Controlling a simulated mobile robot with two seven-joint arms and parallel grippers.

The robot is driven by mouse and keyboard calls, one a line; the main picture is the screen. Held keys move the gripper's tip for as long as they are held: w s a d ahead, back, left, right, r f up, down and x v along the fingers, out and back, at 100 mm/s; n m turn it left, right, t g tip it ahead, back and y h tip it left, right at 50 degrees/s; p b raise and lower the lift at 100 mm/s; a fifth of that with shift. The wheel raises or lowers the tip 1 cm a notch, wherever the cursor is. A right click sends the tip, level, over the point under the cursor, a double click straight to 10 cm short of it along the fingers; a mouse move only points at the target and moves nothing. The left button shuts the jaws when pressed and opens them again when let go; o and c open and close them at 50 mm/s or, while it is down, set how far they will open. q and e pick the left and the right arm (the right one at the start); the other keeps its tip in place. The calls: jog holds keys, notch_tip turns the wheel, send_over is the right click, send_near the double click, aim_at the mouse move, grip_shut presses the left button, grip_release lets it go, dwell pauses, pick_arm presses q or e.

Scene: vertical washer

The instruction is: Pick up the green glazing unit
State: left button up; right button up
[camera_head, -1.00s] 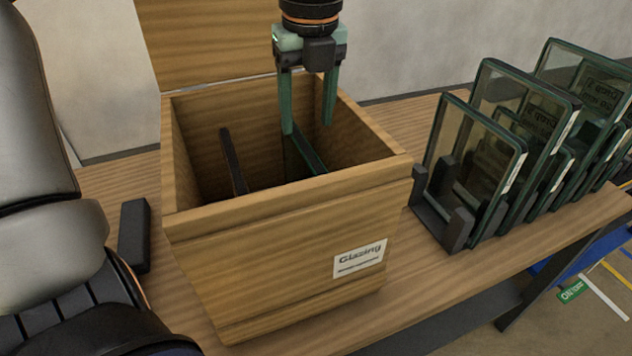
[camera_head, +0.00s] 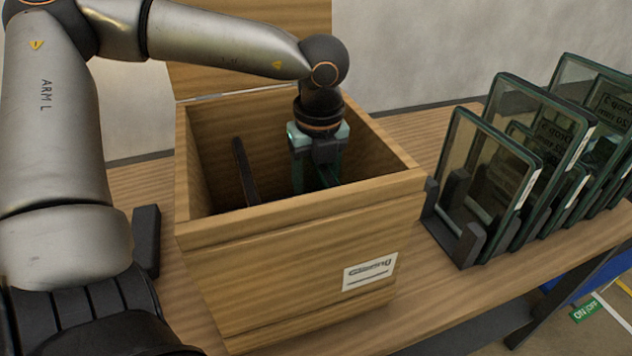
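My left gripper (camera_head: 316,178) reaches straight down inside the open wooden box (camera_head: 290,262) labelled "Glazing". Its green fingers look spread apart, but the box's front wall hides their tips. A narrow dark green edge (camera_head: 328,176) shows between the fingers; it belongs to a glazing unit standing in the box. Most of that unit is hidden by the gripper and the front wall. I cannot see whether the fingers touch it. My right gripper is not in view.
A dark upright divider (camera_head: 244,170) stands in the box, left of the gripper. The raised lid (camera_head: 255,75) is behind. Several framed glass panes (camera_head: 488,165) stand in a dark rack (camera_head: 470,242) on the wooden table (camera_head: 415,318) at right. A black block (camera_head: 146,240) sits left of the box.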

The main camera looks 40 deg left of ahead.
pick_arm(q)
grip_shut()
dwell(0.4)
jog(key=shift+w+r, duration=0.1)
jog(key=shift+r, duration=0.05)
dwell(0.9)
